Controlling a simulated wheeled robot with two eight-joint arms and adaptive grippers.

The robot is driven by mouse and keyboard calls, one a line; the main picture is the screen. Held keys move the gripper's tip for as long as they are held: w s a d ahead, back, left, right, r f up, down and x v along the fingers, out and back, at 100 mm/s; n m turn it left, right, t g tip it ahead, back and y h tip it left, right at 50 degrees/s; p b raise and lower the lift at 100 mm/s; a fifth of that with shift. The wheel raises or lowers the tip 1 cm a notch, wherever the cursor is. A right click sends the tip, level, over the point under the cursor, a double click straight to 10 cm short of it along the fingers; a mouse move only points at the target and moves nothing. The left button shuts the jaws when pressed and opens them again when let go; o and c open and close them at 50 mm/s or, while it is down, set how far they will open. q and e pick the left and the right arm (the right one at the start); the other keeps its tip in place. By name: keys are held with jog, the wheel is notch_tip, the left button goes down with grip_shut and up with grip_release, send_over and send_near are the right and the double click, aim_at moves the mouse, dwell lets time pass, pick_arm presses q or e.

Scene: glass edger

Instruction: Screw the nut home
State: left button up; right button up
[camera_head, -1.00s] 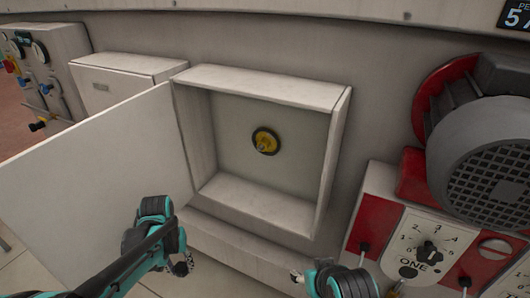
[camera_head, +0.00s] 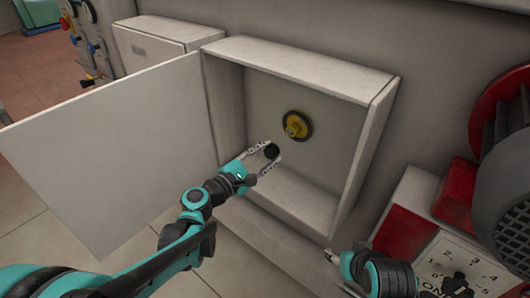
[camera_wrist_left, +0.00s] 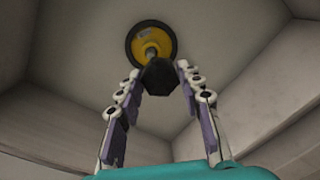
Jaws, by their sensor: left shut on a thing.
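A round yellow disc with a black rim (camera_head: 297,125) is on the back wall of the open white box. A short stud sticks out of its middle, also in the left wrist view (camera_wrist_left: 152,42). My left gripper (camera_head: 266,156) is at the box opening, below and left of the disc. It is shut on a black nut (camera_head: 271,150). In the left wrist view the nut (camera_wrist_left: 160,77) sits between the fingertips, just below the stud's end in the picture; the remaining gap is hard to judge. My right gripper (camera_head: 331,256) is low in front of the box, its fingers too small to read.
The box's frame (camera_head: 300,65) surrounds the disc, and its open door (camera_head: 110,155) stands to the left. A red and white switch panel (camera_head: 450,262) and a grey motor (camera_head: 510,165) are at the right. The box interior is otherwise empty.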

aim_at(287, 134)
pick_arm(q)
jog(key=shift+w+a+r+t, duration=0.15)
jog(key=shift+a+r+t, duration=0.2)
jog(key=shift+r+t, duration=0.05)
jog(key=shift+n, duration=0.3)
jog(key=shift+b+x, duration=0.4)
jog(key=shift+x, duration=2.55)
jog(key=shift+x, duration=1.35)
